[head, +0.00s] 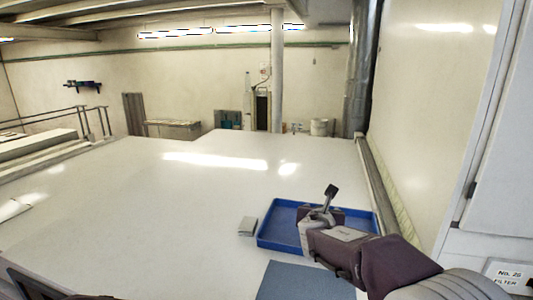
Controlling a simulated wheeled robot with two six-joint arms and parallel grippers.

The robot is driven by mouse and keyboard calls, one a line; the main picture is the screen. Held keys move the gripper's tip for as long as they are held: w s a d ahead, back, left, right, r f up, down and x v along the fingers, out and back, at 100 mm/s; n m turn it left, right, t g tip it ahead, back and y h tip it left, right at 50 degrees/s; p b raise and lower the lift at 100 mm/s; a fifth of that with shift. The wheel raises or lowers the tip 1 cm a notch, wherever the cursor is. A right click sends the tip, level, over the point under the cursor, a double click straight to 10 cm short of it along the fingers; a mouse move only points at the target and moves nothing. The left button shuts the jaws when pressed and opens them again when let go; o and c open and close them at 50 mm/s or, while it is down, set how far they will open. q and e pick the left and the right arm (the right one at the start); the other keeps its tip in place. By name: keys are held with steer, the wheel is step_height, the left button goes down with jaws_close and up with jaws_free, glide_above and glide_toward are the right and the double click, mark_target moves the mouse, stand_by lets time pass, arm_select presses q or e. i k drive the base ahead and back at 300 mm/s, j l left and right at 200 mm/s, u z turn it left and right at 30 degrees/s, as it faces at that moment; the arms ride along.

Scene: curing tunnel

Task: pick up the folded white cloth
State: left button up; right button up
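A small pale, whitish-grey folded piece (248,226), which looks like the folded cloth, lies flat on the white table just left of the blue tray (267,241). My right gripper (325,205) is over the blue tray, to the right of the pale piece and apart from it. A dark tip on a grey stem sticks up at its end, and I cannot tell whether the fingers are open or shut. My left gripper is not in view; only a dark part, perhaps of my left arm, shows at the bottom left.
The white table (130,220) is wide and mostly clear. A grey-blue mat (295,283) lies in front of the tray. Another white item (12,209) lies at the left edge. A pale wall panel (425,110) and a rail (375,180) bound the right side.

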mark_target(248, 225)
steer(key=k+j, duration=0.2)
steer(key=k, duration=0.3)
steer(key=k+j, duration=0.25)
steer(key=k, duration=0.2)
